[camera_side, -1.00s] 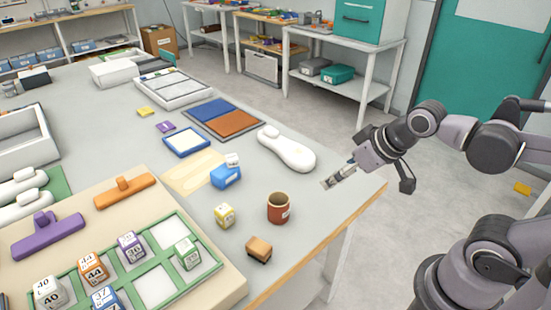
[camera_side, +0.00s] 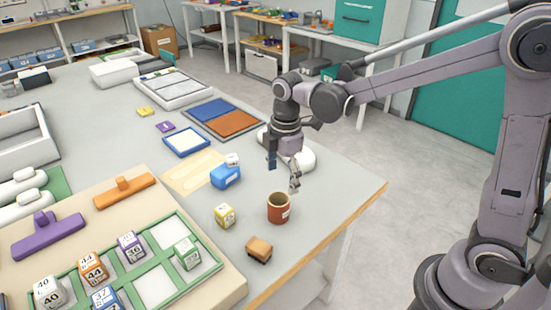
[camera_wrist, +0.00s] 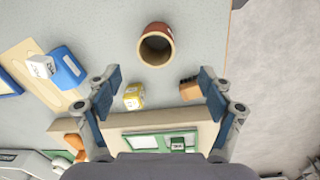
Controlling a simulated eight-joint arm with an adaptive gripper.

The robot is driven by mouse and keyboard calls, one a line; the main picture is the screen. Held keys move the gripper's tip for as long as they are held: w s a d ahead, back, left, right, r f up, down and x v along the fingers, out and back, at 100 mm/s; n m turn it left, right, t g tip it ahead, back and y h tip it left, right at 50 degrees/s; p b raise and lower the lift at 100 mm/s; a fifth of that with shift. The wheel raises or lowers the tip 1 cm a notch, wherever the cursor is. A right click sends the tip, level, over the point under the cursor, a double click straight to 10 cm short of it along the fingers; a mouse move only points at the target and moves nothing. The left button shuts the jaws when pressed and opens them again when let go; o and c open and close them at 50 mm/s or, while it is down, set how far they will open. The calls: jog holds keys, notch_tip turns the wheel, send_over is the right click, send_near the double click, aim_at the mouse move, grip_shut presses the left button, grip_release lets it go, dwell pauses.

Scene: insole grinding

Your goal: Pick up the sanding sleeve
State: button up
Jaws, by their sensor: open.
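The sanding sleeve (camera_side: 278,210) is a short, hollow red-brown cylinder with a small white label. It stands upright on the grey table near the right edge. In the wrist view the sleeve (camera_wrist: 156,48) shows its open top at upper centre, with the dark inside visible. My gripper (camera_side: 283,173) points down above the table, just behind the sleeve in the side view. Its fingers are spread wide and empty. In the wrist view the gripper (camera_wrist: 160,78) has the sleeve beyond its fingertips, not between them.
A yellow-and-white cube (camera_side: 225,215), a brown block (camera_side: 259,249) and a blue block (camera_side: 226,176) stand near the sleeve. A white insole-shaped piece (camera_side: 302,160) lies partly behind my gripper. A green-framed tray (camera_side: 190,285) with numbered cubes is at front left.

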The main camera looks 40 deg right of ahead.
aim_at(278, 207)
jog(key=shift+n, duration=0.6)
jog(key=shift+w+a+f, duration=0.1)
jog(key=shift+w+f, duration=0.1)
jog(key=shift+f, duration=1.8)
jog(key=shift+w+f, duration=0.15)
jog(key=shift+f, duration=1.85)
jog(key=shift+w+a+f, duration=0.1)
jog(key=shift+w+f, duration=0.1)
jog(key=shift+f, duration=1.8)
jog(key=c, duration=1.1)
